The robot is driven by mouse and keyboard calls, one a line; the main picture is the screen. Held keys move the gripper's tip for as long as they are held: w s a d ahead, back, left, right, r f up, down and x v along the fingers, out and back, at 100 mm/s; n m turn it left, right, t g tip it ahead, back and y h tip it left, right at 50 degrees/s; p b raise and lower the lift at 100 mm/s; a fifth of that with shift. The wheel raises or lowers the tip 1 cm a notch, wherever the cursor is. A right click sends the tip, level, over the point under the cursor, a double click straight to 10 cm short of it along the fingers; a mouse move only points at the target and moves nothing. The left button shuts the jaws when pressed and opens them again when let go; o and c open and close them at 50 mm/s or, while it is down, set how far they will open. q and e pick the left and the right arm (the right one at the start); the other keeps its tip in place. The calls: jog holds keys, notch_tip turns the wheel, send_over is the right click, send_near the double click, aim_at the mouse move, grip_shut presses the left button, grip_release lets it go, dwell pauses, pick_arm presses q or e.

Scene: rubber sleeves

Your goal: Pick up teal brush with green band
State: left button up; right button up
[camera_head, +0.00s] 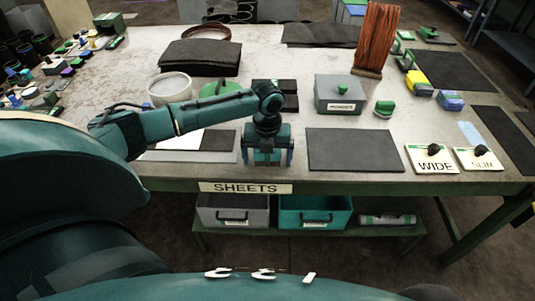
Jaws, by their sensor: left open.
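My left arm reaches in from the left over the table (290,55). Its teal and dark gripper (268,160) points down over the front edge of the table, between a grey-and-white flat sheet on its left and a dark mat on its right. Its fingers are apart and I see nothing held between them. I cannot make out for sure a teal brush with a green band. A small green item with a pale band (384,108) lies right of the grey box, apart from the gripper. Whatever lies directly behind the gripper is hidden. My right gripper is not in view.
A dark mat (355,150) lies right of the gripper. Beyond are a grey box (338,97), a white round container (171,89) and a bundle of reddish strands (378,38). WIDE (431,163) and SLIM (478,161) plates lie at right. Small items crowd the left.

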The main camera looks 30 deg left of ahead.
pick_arm(q)
jog(key=shift+c, duration=0.5)
jog(key=c, duration=1)
jog(key=shift+r, duration=0.1)
notch_tip(320, 180, up, 10)
jog(key=o, duration=0.5)
jog(key=c, duration=0.4)
